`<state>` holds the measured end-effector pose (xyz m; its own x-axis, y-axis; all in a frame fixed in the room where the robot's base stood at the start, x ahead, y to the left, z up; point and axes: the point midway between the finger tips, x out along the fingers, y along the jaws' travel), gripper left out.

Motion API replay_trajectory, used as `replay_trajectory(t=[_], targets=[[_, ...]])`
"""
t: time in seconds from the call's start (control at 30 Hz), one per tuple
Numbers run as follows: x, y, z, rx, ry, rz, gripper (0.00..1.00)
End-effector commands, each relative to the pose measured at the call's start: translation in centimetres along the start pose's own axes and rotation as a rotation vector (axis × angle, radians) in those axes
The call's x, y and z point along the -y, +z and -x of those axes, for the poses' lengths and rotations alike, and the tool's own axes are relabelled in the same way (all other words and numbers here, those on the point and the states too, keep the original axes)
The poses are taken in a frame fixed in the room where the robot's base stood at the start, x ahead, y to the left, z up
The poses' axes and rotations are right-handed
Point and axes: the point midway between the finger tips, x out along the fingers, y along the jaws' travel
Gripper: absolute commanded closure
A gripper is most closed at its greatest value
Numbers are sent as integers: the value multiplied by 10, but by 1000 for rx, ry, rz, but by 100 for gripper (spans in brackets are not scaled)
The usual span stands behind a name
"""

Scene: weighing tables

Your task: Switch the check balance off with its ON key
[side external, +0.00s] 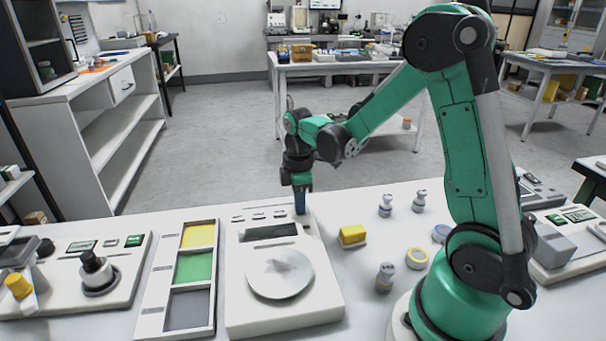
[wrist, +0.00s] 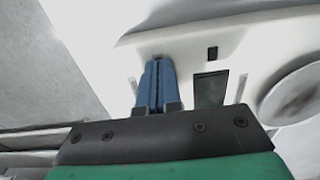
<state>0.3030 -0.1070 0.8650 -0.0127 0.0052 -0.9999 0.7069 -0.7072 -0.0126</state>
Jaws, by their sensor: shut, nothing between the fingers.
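A white balance (side external: 235,290) with a round metal pan (side external: 280,272) stands at the centre front in the side view; I take it as the check balance, though no label is readable. Its display (side external: 270,231) looks dark, with small keys (side external: 258,216) in a row behind it. My gripper (side external: 300,210) is shut and empty, pointing down at the balance's back right corner. The wrist view shows the blue fingers (wrist: 157,62) together over the white housing, beside the display (wrist: 210,90) and a dark key (wrist: 212,53). I cannot tell whether the fingertips touch the housing. The ON key's marking is unreadable.
A tray (side external: 217,300) with yellow, green and grey sections lies left of the balance.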

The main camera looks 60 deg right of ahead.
Motion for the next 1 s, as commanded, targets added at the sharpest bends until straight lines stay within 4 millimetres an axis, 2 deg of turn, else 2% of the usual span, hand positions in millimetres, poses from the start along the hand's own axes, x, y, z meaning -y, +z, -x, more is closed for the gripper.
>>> replay_trajectory(t=[0.03,0.37,0.8,1.0], targets=[[-1,0,-9,-9,21,0,100],[-1,0,-2,-9,21,0,100],[0,0,60,-4,9,0,100],[0,0,77,-3,6,0,100]])
